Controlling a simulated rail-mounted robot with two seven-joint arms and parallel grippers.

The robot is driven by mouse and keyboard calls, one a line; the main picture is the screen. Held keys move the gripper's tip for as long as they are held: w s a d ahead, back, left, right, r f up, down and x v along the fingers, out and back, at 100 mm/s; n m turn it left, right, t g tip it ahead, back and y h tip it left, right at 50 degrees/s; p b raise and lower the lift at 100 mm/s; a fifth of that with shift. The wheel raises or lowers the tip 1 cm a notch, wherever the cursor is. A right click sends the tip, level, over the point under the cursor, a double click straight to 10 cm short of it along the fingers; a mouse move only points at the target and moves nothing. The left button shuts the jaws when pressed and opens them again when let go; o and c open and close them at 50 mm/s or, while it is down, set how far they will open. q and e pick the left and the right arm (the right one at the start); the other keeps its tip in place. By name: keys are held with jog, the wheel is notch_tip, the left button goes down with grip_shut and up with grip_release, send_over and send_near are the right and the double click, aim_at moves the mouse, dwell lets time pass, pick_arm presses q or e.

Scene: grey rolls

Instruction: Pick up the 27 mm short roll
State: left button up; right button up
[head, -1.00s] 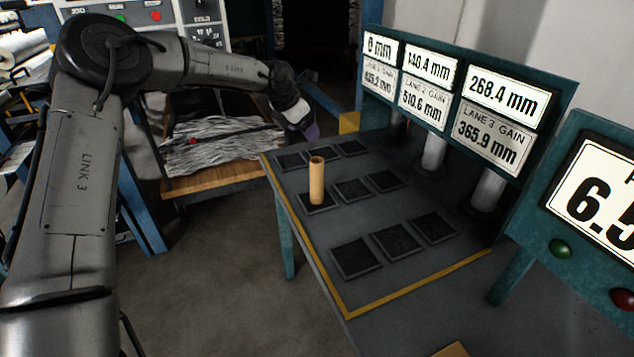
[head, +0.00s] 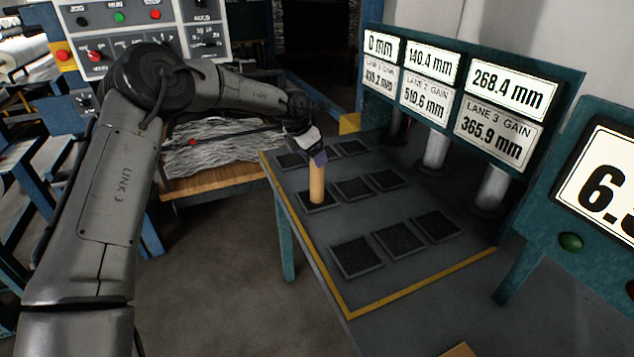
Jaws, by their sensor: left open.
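A short tan roll (head: 317,184) stands upright on a dark square pad at the left side of the grey table (head: 375,285). It is the only tan roll I see on the table; its size cannot be read. My left gripper (head: 318,160) is at the top of this roll and hides its upper end. The jaws are open. I cannot tell whether they touch the roll. My right gripper is not in view.
Several dark square pads (head: 402,239) lie empty in rows on the table. Grey cylinders (head: 491,189) stand under the lane displays (head: 455,95) at the back. A display stand (head: 572,215) is at the right. A wooden-edged bench (head: 215,182) with grey strands stands behind my arm.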

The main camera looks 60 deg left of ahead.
aim_at(317, 179)
pick_arm(q)
jog(key=b+x, duration=0.2)
jog(key=x, duration=0.2)
jog(key=shift+w+d+f, duration=0.2)
jog(key=shift+w+f, duration=0.05)
jog(key=shift+f, duration=0.05)
jog(key=c, duration=1.2)
